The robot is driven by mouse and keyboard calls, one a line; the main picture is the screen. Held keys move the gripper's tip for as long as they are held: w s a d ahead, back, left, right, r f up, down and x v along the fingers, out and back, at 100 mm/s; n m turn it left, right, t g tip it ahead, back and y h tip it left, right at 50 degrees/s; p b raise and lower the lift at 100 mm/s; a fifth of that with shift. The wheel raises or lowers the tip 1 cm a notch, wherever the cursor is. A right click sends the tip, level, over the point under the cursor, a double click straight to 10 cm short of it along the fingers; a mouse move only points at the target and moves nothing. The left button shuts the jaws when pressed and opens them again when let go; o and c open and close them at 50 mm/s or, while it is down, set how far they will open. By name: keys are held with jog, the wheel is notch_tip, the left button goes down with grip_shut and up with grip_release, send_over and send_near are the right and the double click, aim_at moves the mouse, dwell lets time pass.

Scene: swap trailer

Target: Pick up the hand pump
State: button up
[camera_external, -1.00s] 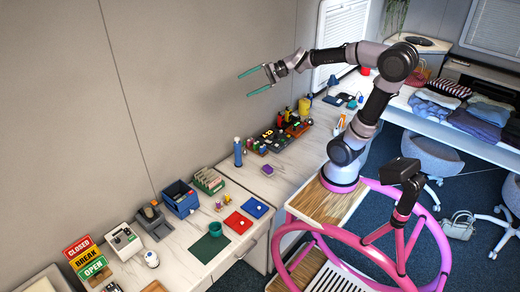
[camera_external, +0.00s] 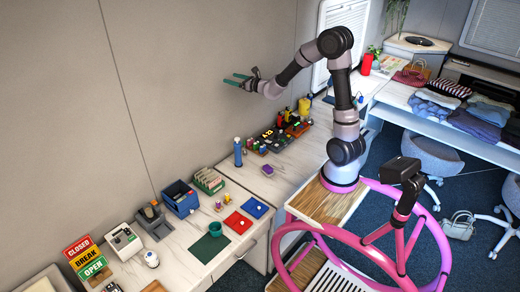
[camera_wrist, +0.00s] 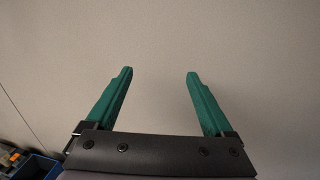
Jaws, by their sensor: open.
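A slim upright blue cylinder with a pale top (camera_external: 238,152) stands on the counter near the wall, in the external view. It looks like the hand pump, but it is too small to be certain. My gripper (camera_external: 229,79) is high above the counter, near the wall, well above and apart from the cylinder. In the wrist view my gripper (camera_wrist: 160,73) has its two green fingers wide apart with nothing between them. The cylinder does not show in the wrist view, which is mostly blank wall.
A blue bin (camera_external: 181,202) and a green card rack (camera_external: 208,181) stand left of the cylinder. A cluster of small coloured items (camera_external: 287,132) and a yellow canister (camera_external: 304,107) stand to its right. A purple item (camera_external: 267,170) lies near it, with bare counter around.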

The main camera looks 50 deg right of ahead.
aim_at(238, 142)
notch_tip(238, 142, down, 39)
notch_tip(238, 142, down, 6)
jog(key=shift+s+r, duration=0.1)
jog(key=shift+w+a, duration=0.15)
jog(key=shift+w, duration=0.95)
jog(key=shift+w+f, duration=0.2)
jog(key=shift+w, duration=0.25)
grip_shut()
